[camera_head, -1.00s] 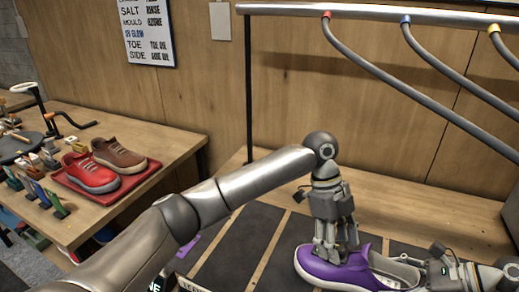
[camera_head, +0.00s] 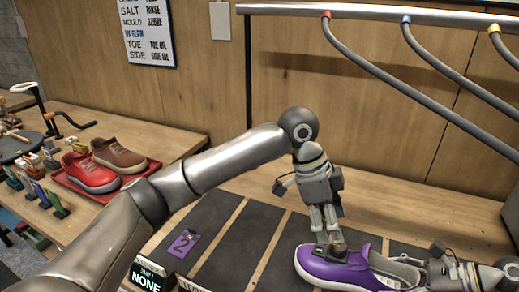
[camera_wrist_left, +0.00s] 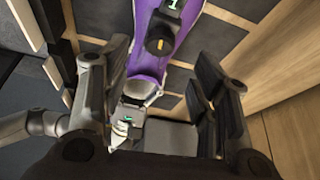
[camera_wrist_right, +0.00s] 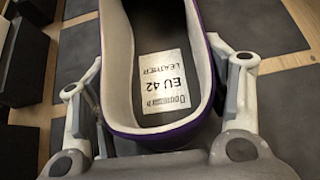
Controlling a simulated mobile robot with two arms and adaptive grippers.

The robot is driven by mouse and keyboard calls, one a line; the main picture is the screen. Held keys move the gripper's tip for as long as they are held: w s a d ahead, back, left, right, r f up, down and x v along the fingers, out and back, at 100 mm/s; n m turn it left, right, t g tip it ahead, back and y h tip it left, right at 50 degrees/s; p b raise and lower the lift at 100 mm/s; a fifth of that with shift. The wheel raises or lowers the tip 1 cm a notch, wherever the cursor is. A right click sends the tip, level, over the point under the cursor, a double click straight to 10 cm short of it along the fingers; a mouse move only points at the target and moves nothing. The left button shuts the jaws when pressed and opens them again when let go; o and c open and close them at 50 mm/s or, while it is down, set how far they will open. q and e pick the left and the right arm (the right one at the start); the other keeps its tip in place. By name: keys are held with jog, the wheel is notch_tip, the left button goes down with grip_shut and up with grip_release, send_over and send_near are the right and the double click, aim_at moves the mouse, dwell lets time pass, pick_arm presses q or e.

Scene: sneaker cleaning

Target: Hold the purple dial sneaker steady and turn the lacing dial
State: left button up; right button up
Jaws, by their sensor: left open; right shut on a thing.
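The purple sneaker (camera_head: 345,272) lies on a dark mat at the lower right of the head view, with a white sole and a pale lining. Its black lacing dial (camera_wrist_left: 160,45) has a yellow mark and shows on the upper in the left wrist view. My left gripper (camera_head: 330,238) is open, pointing down just above the dial; it also shows in the left wrist view (camera_wrist_left: 152,95). My right gripper (camera_wrist_right: 158,95) is shut on the sneaker's heel, one finger on each side. The insole (camera_wrist_right: 168,82) reads EU 42.
A red sneaker (camera_head: 90,173) and a brown sneaker (camera_head: 118,158) sit on a red tray (camera_head: 147,172) on the left table. A purple card (camera_head: 183,242) marked 2 lies on the mat. A metal rail (camera_head: 380,12) with hanging hoses is above.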

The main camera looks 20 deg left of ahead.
pick_arm(q)
jog(key=v, duration=0.5)
jog(key=w+a+n+t+y, duration=0.1)
jog(key=w+a+n+t, duration=0.1)
jog(key=w+a, duration=0.5)
jog(key=w+a+n+t+y, duration=0.1)
jog(key=w+a+n+t, duration=0.2)
jog(key=w+a, duration=0.4)
jog(key=a, duration=0.6)
jog(key=shift+a+y, duration=0.15)
jog(key=shift+y, duration=0.15)
jog(key=shift+r, duration=0.1)
